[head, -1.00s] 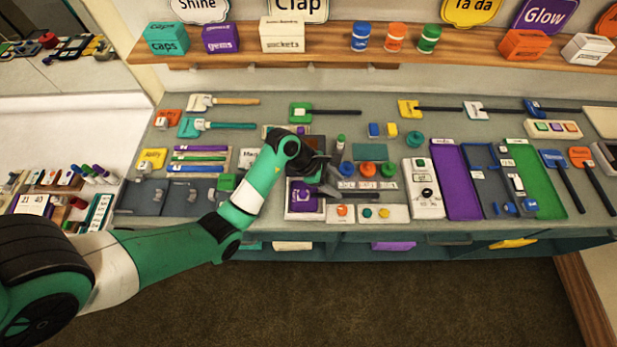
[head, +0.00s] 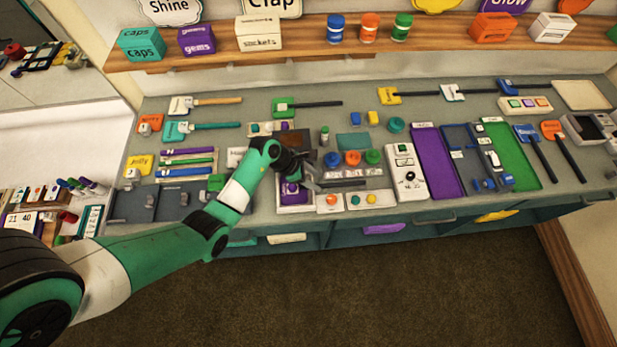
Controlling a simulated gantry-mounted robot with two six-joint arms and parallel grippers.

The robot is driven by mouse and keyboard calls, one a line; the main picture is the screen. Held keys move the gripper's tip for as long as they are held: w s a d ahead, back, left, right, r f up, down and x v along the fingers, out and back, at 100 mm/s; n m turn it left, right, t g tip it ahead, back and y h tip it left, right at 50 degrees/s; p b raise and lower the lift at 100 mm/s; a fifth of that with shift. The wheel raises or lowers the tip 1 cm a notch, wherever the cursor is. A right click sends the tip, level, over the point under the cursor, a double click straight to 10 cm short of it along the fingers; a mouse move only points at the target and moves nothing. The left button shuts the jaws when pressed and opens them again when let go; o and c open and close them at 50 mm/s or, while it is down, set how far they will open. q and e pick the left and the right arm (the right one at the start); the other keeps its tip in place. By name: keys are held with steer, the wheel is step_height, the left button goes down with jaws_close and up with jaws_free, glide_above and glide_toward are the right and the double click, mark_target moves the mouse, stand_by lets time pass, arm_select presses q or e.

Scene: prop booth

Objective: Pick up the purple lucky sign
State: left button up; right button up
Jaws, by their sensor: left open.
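A small purple sign (head: 290,193) sits in a white tray (head: 296,209) near the front edge of the counter. Its lettering is too small to read. A dark handle-like bar (head: 345,183) runs to the right from beside it. My left gripper (head: 311,179) is open, just above and right of the purple sign. The gripper hides part of the sign, and I cannot tell whether they touch. My right gripper is not in view.
Coloured buttons (head: 352,158) and a white switch box (head: 407,172) stand to the right. A purple tray (head: 437,165) lies beyond them. Other handled signs, such as the green one (head: 284,107), lie behind. A shelf (head: 300,52) runs along the wall.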

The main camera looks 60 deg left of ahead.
mark_target(322, 185)
arm_select(q)
steer(key=b+x, duration=0.1)
steer(key=x, duration=0.3)
steer(key=shift+a+f+b, duration=0.15)
steer(key=shift+f+b, duration=0.15)
steer(key=shift+f, duration=0.05)
steer(key=shift+s, duration=0.1)
steer(key=shift+c, duration=0.2)
jaws_close()
